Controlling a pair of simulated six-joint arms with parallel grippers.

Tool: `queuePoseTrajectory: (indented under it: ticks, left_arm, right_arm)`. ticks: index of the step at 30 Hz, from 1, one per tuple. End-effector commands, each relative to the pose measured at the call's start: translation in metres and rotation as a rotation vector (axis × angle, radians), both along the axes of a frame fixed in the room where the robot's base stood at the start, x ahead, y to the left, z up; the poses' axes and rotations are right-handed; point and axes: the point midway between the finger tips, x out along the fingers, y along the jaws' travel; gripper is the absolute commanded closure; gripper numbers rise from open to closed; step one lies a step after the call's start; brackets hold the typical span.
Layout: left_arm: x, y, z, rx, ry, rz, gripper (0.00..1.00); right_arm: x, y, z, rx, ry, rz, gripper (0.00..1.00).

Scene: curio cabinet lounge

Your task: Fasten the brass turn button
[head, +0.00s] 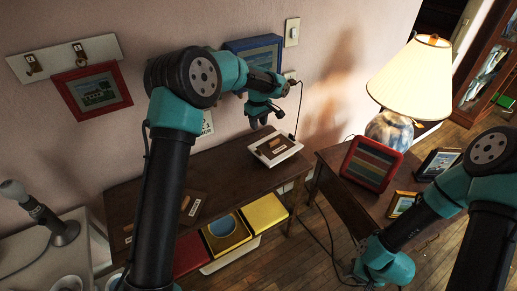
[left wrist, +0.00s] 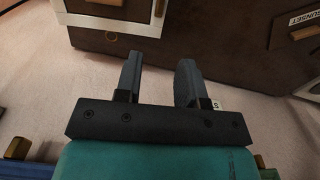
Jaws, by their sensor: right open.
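A white-framed piece with a brown middle (head: 275,147) lies at the right end of the brown wall table. Its white frame also shows at the top of the left wrist view (left wrist: 100,22). A small brass-coloured piece (left wrist: 158,8) sits at that frame's right side; I cannot tell how it is turned. My left gripper (head: 265,117) hangs above and behind the frame, pointing down. Its fingers (left wrist: 158,82) are apart with nothing between them. My right gripper (head: 374,272) is low in front of the side table, open; its fingertips are not clear.
A lamp (head: 412,78), a red-framed striped picture (head: 371,164) and small frames stand on the side table. A blue frame (head: 238,47) hangs on the wall behind my left arm. A dark cord runs down beside the white frame. Coloured boxes sit on the lower shelf.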

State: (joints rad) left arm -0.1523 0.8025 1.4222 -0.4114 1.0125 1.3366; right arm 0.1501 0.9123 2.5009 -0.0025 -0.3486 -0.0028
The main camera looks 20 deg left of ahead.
Motion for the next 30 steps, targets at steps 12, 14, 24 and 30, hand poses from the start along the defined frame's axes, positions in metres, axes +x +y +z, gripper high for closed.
queuePoseTrajectory:
  ticks: [12, 14, 24, 30]
  left_arm:
    - [-0.001, 0.0, -0.073, 0.0, 0.004, 0.0, 0.64]
    - [-0.001, 0.0, -0.083, 0.0, 0.003, -0.001, 0.64]
    - [0.0, 0.0, -0.132, 0.0, 0.001, -0.001, 0.64]
    - [0.0, 0.0, -0.14, -0.001, 0.0, -0.001, 0.64]
  right_arm:
    - [0.0, 0.0, 0.0, 0.0, 0.0, 0.0, 0.56]
    - [0.0, 0.0, 0.0, 0.0, 0.0, 0.0, 0.56]
    - [0.0, 0.0, 0.0, 0.0, 0.0, 0.0, 0.56]
    - [0.0, 0.0, 0.0, 0.0, 0.0, 0.0, 0.56]
